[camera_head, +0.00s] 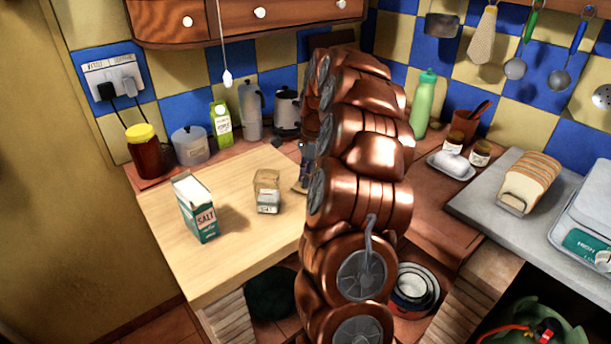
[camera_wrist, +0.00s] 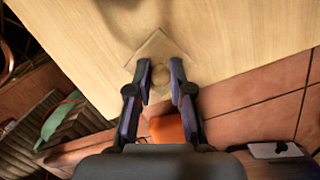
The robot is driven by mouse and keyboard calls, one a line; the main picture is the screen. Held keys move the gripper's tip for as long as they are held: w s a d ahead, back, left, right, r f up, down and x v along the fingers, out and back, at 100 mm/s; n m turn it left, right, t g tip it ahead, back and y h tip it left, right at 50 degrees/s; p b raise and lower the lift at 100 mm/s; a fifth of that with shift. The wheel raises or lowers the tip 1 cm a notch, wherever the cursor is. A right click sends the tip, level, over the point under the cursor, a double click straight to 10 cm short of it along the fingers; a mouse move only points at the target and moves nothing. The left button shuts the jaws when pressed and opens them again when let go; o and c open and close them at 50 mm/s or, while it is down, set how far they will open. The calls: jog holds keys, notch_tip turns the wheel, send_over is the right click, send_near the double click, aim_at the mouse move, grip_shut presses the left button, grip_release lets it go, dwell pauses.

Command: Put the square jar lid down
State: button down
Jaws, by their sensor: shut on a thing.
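The square jar lid (camera_wrist: 152,50) is a flat, pale wood-coloured square with a round knob, in the wrist view. My gripper (camera_wrist: 160,70) is shut on the knob, one finger on each side. In the head view my gripper (camera_head: 304,160) is mostly hidden behind my copper arm, and the lid (camera_head: 298,189) shows just below it, near the right side of the pale wooden worktop (camera_head: 240,248). I cannot tell whether the lid touches the worktop. A small square glass jar (camera_head: 267,192) with a label stands upright left of the lid.
A salt carton (camera_head: 196,208) stands left of the glass jar. Behind are a yellow-lidded jar (camera_head: 143,152), a grey canister (camera_head: 191,146), a green-white carton (camera_head: 221,124) and a kettle (camera_head: 287,112). The worktop's front is clear.

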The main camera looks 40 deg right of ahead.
jog(key=shift+f, duration=0.15)
jog(key=c, duration=1.1)
grip_release()
jog(key=shift+o, duration=0.2)
notch_tip(320, 180, up, 12)
jog(key=d+b, duration=0.1)
jog(key=shift+s+d+b, duration=0.3)
jog(key=shift+s, duration=0.15)
